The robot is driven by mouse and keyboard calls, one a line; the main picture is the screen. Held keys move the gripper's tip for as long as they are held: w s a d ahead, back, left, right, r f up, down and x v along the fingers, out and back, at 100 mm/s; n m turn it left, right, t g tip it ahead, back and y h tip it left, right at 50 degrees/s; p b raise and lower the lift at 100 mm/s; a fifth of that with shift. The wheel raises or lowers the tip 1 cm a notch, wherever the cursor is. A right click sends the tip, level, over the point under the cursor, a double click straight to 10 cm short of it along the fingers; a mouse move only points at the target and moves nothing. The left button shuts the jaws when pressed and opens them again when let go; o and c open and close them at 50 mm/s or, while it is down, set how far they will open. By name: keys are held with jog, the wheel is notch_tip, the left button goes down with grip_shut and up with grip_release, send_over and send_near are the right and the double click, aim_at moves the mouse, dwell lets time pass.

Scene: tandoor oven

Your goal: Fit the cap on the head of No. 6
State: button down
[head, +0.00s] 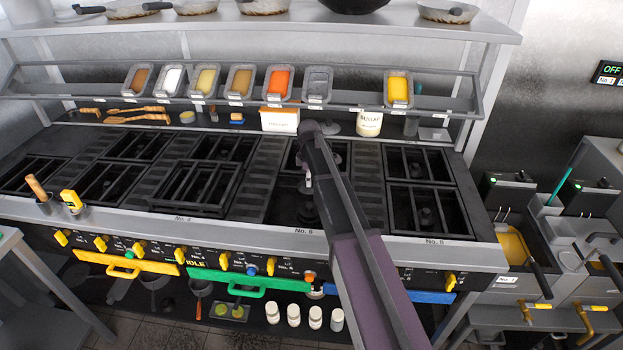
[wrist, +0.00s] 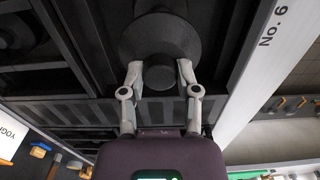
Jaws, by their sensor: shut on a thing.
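The cap is a dark round disc with a thick stub on it, close up in the wrist view (wrist: 128,42). My gripper (wrist: 161,80) is shut on the stub, one finger on each side. In the head view my gripper (head: 309,186) points down over the front stove place behind the middle rail label (head: 303,231). The rail label beside the cap in the wrist view reads No. 6 (wrist: 272,26). The cap hides the burner head under it. I cannot tell whether the cap touches it.
Dark grates (head: 420,208) cover the neighbouring burners; a raised grate (head: 188,184) stands to the left. A white box (head: 280,120) and a sugar jar (head: 369,123) stand at the back, below a rack of food pans (head: 279,82). Knobs line the front.

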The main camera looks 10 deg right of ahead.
jog(key=shift+s, duration=0.1)
dwell(0.5)
jog(key=b, duration=0.8)
send_over(310, 206)
jog(key=shift+f, duration=3.85)
jog(key=shift+a, duration=0.1)
jog(key=shift+f+b, duration=1.35)
jog(key=shift+f, duration=0.1)
jog(key=shift+c, duration=1.3)
grip_release()
jog(key=shift+r, duration=0.1)
jog(key=shift+r+p, duration=3.95)
jog(key=shift+p, duration=0.1)
